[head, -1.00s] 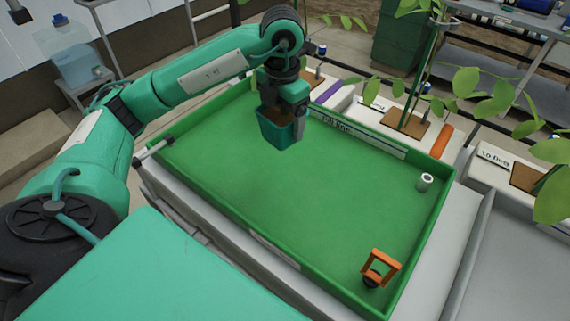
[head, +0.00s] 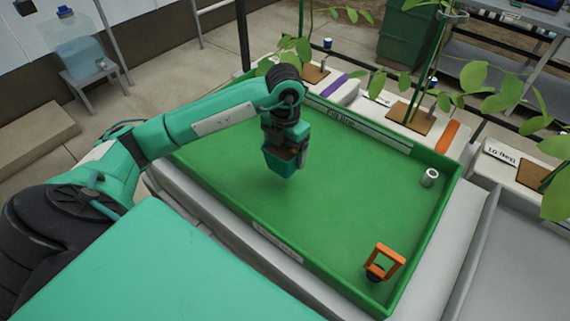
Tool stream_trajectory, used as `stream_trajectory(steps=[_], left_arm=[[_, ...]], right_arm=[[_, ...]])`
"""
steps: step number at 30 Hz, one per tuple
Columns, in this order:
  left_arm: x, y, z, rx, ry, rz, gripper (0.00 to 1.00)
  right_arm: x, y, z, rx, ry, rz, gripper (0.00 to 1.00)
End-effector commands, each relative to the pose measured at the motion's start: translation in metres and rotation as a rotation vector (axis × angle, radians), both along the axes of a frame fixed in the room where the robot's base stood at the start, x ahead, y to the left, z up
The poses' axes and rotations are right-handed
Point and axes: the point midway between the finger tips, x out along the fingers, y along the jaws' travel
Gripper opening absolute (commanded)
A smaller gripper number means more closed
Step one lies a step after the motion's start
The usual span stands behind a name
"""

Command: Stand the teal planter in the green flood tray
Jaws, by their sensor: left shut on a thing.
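The teal planter (head: 279,164) is a small square pot with brown contents at its top. My left gripper (head: 288,148) is shut on it, and the pot hangs upright under the gripper. It is over the back left part of the green flood tray (head: 225,207). A dark shadow lies on the tray floor below it; I cannot tell whether its base touches the floor. The gripper partly hides the planter's right side and top. My right gripper is not in view.
An orange frame-shaped fitting (head: 384,262) stands in the tray's front right corner, and a white pipe stub (head: 429,177) near its right wall. White plant channels with leafy plants (head: 410,117) run behind the tray. The tray's middle is clear.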

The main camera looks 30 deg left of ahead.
Motion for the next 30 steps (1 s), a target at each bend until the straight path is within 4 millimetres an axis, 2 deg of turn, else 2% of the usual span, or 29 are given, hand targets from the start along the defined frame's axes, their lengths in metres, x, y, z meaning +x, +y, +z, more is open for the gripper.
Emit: stream_trajectory(steps=[3,8,15,27,28,30], left_arm=[[0.000,0.000,-0.013,-0.001,0.000,-0.001,0.53],[0.000,0.000,-0.023,0.000,0.001,-0.001,0.53],[-0.001,0.000,-0.057,-0.001,0.002,-0.001,0.53],[0.000,0.000,-0.064,0.000,-0.001,-0.001,0.53],[0.000,0.000,-0.062,0.000,-0.001,-0.001,0.88],[0.000,0.000,-0.062,0.000,0.000,-0.001,1.00]], right_arm=[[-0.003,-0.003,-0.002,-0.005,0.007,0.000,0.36],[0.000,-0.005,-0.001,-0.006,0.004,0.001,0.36],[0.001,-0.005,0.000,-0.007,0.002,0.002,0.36],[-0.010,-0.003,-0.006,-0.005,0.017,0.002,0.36],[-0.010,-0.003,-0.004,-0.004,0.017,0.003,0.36],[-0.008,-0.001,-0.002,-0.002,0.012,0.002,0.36]])
